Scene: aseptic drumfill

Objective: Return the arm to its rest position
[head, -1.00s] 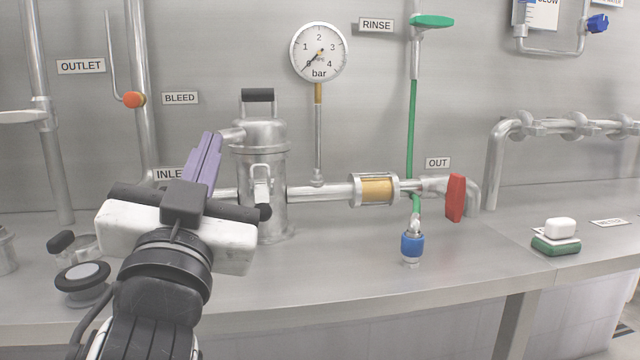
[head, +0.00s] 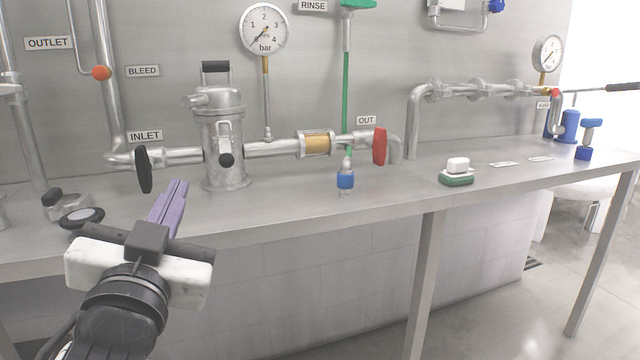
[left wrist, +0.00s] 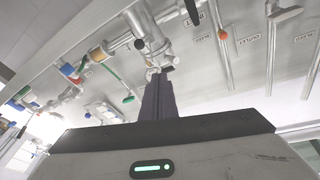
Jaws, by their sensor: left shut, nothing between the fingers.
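My left gripper (head: 170,203) is in the lower left of the head view, in front of the bench's front edge. Its purple fingers are closed together with nothing between them. They point up toward the black inlet valve handle (head: 144,170) and stand apart from it. In the left wrist view the closed fingers (left wrist: 157,98) point toward the steel filter housing (left wrist: 150,35). The same housing (head: 222,135) stands upright on the bench in the head view. My right gripper is not in view.
The steel bench (head: 285,207) runs across the view. A red handle (head: 379,146) sits on the outlet pipe, with a blue-capped fitting (head: 345,180) below. A white and green block (head: 457,172) lies to the right. The floor (head: 500,300) at lower right is clear.

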